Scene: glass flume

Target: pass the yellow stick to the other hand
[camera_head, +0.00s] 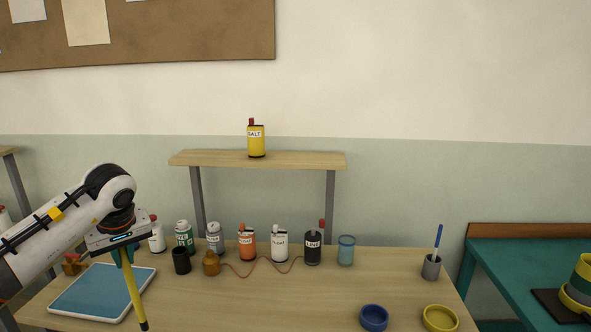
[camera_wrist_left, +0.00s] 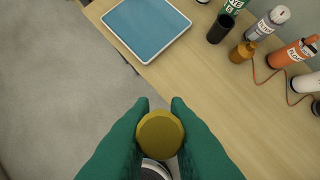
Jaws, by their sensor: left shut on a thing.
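The yellow stick (camera_head: 132,290) hangs from my left gripper (camera_head: 122,256) with its dark tip pointing down, slightly tilted, over the left front of the table. My left gripper is shut on it near its upper end. In the left wrist view the round yellow end of the stick (camera_wrist_left: 160,133) shows between the two green fingers of my left gripper (camera_wrist_left: 158,125). My right gripper is not in view in either picture.
A blue tray (camera_head: 98,294) lies on the table (camera_head: 250,302) beside the stick. Several labelled bottles (camera_head: 280,246), a black cup (camera_head: 181,261) and a brown jar (camera_head: 211,264) line the back. Blue (camera_head: 374,318) and yellow (camera_head: 440,318) bowls sit front right. The table's middle is clear.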

